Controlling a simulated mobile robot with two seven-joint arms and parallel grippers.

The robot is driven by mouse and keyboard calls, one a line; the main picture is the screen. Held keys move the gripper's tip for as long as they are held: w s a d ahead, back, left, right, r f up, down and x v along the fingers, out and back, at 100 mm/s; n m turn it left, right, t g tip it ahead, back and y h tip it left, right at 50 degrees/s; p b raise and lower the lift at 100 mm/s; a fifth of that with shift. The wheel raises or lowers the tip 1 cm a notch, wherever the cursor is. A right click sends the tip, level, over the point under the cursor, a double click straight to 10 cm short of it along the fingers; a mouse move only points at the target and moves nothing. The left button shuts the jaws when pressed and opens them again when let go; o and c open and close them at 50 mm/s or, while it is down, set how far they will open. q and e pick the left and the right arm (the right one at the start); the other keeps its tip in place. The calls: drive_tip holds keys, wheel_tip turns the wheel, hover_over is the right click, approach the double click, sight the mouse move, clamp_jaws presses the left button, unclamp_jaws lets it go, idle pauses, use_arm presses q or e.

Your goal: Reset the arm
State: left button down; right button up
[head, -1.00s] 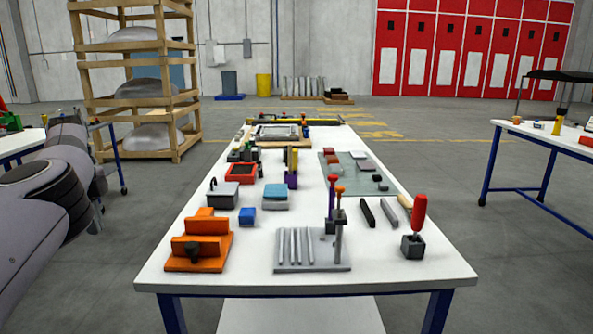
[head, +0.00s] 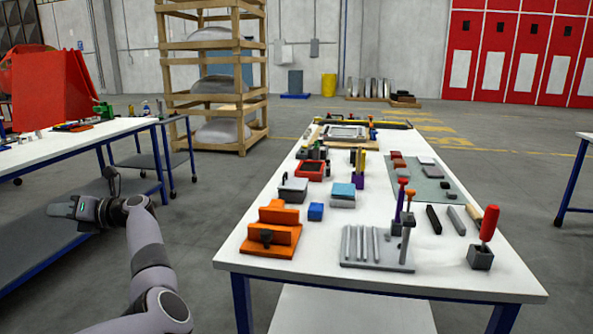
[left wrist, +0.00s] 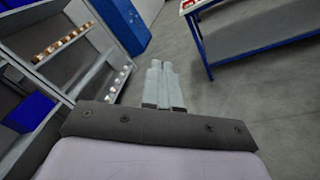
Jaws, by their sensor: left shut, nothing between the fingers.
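My left arm (head: 150,255) reaches in from the bottom left of the head view, bent at the elbow. Its gripper (head: 60,209) points left, beside the left table and apart from the middle table. In the left wrist view the two pale fingers (left wrist: 160,72) lie together, with nothing between them, above the grey floor. My right gripper is not in either view.
The white middle table (head: 400,285) holds an orange fixture (head: 270,230), a grey slotted block (head: 377,247) and a red-handled tool (head: 488,225). A wooden rack (head: 212,85) stands behind. Floor between the tables is clear.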

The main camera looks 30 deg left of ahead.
use_arm(q)
drive_tip(key=w+d+r+m+t+y, duration=0.4)
drive_tip(key=w+d+m+t+y, duration=0.4)
drive_tip(key=m+t, duration=0.7)
drive_tip(key=w+d+f+m+t+h+p, duration=0.1)
drive_tip(key=w+d+f+m+t+h, duration=0.45)
drive_tip(key=m, duration=0.55)
drive_tip(key=w+d+f+m+t+h, duration=0.3)
drive_tip(key=d+f+m+t+h, duration=0.2)
drive_tip(key=d+m+t+h, duration=0.5)
drive_tip(key=s+d+f+m+g+h+p, duration=0.1)
drive_tip(key=s+d+f+m+g+h, duration=0.25)
drive_tip(key=d+f+m, duration=0.4)
drive_tip(key=s+d+f+m+g+h, duration=0.25)
drive_tip(key=d+f+m+h, duration=0.2)
drive_tip(key=d+f, duration=0.5)
drive_tip(key=s+d+f+m+g+h, duration=0.1)
drive_tip(key=s+d+f+m+g, duration=0.1)
drive_tip(key=s+d, duration=0.5)
drive_tip(key=s+d+f+m+g+h, duration=0.1)
drive_tip(key=s+d+f+m+g, duration=0.2)
drive_tip(key=s+d+f, duration=0.3)
drive_tip(key=s+d+m, duration=0.1)
drive_tip(key=s+d, duration=0.1)
drive_tip(key=shift+s+f, duration=0.3)
drive_tip(key=shift+s, duration=0.05)
drive_tip(key=shift+g+h, duration=0.25)
